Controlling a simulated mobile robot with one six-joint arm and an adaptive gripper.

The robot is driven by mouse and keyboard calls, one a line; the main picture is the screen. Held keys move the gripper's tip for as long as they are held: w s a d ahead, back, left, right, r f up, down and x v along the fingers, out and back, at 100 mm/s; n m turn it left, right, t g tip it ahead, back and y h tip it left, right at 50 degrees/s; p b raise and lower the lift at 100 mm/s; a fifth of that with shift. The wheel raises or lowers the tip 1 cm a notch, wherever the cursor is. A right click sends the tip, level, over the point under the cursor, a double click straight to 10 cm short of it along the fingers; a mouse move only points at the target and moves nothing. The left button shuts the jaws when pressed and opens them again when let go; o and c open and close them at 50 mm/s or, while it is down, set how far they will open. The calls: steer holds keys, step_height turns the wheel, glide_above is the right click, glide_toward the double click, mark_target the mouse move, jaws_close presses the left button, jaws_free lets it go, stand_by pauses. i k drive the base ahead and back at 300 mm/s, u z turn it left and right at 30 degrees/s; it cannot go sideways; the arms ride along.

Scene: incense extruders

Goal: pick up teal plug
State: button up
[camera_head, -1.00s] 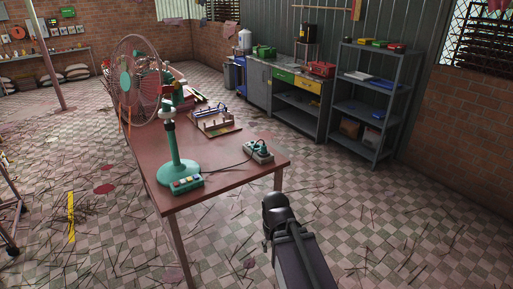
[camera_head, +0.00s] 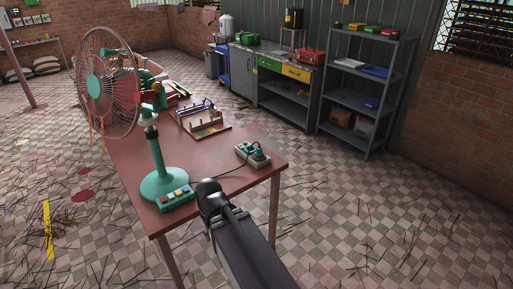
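A teal plug (camera_head: 257,147) sits on a pale power strip (camera_head: 244,151) near the right edge of the red-brown table (camera_head: 207,160). It appears seated in the strip, but it is too small to be certain. A dark cord runs from the strip toward the fan base. My dark arm reaches up from the bottom of the view, and its rounded joint is in front of the table's near edge, left of and nearer than the strip. I cannot make out my gripper's fingers.
A teal fan (camera_head: 165,184) with a row of coloured buttons stands at the table's near left. A wooden rack (camera_head: 204,122) stands behind the strip. A grey shelf (camera_head: 367,104) and cabinets are at the back. Floor to the right is open, with scattered sticks.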

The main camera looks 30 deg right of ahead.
mark_target(259, 150)
steer(key=z, duration=0.35)
steer(key=i, duration=0.9)
steer(key=z, duration=0.55)
